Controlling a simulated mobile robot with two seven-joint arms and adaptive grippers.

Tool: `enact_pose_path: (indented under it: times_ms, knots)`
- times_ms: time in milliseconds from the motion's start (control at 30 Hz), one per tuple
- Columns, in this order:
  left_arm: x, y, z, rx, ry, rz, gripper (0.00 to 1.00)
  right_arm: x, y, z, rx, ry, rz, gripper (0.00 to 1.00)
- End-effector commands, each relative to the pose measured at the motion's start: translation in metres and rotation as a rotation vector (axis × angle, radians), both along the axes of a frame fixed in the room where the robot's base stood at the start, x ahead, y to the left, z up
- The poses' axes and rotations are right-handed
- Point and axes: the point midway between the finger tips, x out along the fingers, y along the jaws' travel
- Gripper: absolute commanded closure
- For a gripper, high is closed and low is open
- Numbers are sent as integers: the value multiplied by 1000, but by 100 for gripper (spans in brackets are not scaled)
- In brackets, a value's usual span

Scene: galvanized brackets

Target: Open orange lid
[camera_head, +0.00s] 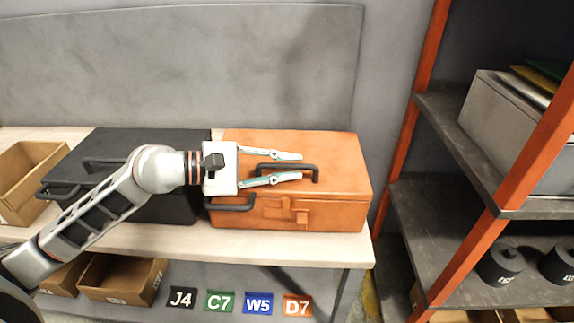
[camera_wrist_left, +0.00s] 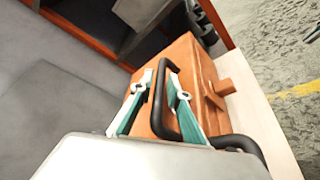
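An orange case (camera_head: 345,205) stands on the bench with its orange lid (camera_head: 340,150) down. A black handle (camera_head: 300,167) is on top of the lid, and it also shows in the wrist view (camera_wrist_left: 158,105). My left gripper (camera_head: 301,166) is over the lid, its two green-and-white fingers spread apart. The handle lies between the fingers, with a gap between them; I cannot tell whether either finger touches it. A latch (camera_head: 301,217) is on the case's front, and a second black handle (camera_head: 232,204) is at its front left. My right gripper is in neither view.
A black case (camera_head: 180,208) stands left of the orange one, under my left arm. An open cardboard box (camera_head: 30,165) is at the far left. A grey panel (camera_head: 200,60) stands behind. An orange-framed shelf (camera_head: 410,130) is close on the right.

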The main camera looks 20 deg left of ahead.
Motion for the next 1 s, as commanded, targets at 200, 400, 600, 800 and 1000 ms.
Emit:
enact_pose_path:
  times_ms: [200,400,600,800,1000]
  knots:
    - [0,0,0,0,0,0,100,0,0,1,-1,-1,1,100]
    - [0,1,2,-2,4,0,100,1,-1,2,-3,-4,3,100]
    - [4,2,17,-15,46,2,100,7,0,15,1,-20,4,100]
    - [14,5,46,-48,158,3,100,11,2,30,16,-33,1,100]
    - [32,11,79,-99,329,4,100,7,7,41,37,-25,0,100]
